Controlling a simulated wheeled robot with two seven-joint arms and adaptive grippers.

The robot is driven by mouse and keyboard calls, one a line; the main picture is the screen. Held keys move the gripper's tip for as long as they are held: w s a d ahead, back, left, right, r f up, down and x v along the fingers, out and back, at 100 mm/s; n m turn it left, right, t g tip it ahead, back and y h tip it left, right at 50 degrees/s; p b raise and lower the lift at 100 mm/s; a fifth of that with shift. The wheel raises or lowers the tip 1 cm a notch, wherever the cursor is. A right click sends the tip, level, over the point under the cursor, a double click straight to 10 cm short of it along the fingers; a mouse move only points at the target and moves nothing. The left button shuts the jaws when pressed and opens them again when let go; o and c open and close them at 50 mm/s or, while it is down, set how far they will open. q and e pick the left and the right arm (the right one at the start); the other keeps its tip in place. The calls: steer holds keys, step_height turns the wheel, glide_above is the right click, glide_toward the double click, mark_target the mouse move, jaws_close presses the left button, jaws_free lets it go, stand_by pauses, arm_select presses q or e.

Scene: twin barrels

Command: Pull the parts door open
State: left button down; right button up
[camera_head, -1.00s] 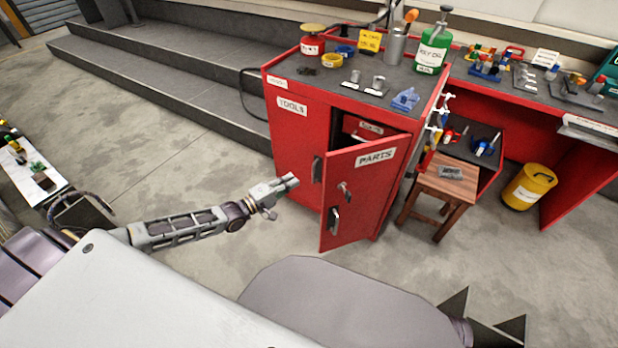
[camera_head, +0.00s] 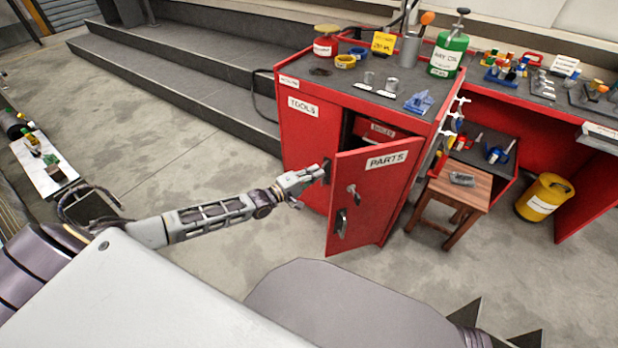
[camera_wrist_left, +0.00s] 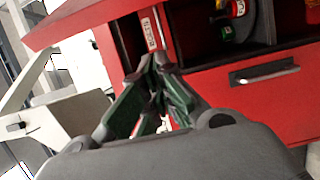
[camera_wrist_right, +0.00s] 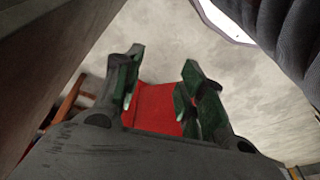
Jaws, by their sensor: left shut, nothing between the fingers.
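The red parts door (camera_head: 375,205), with a white PARTS label and a dark pull handle (camera_head: 341,222), stands partly open on the red cabinet (camera_head: 303,140). Keys hang in its lock (camera_head: 353,192). My left gripper (camera_head: 316,175) is shut and empty, close to the door's free edge and in front of the TOOLS side; I cannot tell whether it touches. In the left wrist view its fingers (camera_wrist_left: 157,68) meet before the red cabinet front. My right gripper (camera_wrist_right: 160,72) shows only in its wrist view, open, with a red panel (camera_wrist_right: 155,108) beyond its fingers.
A wooden stool (camera_head: 456,190) and a yellow bin (camera_head: 543,197) stand right of the cabinet. Cans, tape rolls and a green oil can (camera_head: 449,53) stand on its top.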

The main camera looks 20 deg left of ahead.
arm_select(q)
steer(key=shift+s+d, duration=0.15)
steer(key=shift+d, duration=0.85)
steer(key=shift+s+d, duration=0.1)
steer(key=shift+d, duration=0.9)
arm_select(e)
steer(key=shift+w+r, duration=0.15)
steer(key=shift+r, duration=0.3)
steer(key=shift+s, duration=0.4)
arm_select(q)
steer(key=shift+s+d, duration=0.1)
arm_select(e)
steer(key=shift+s+f, duration=0.1)
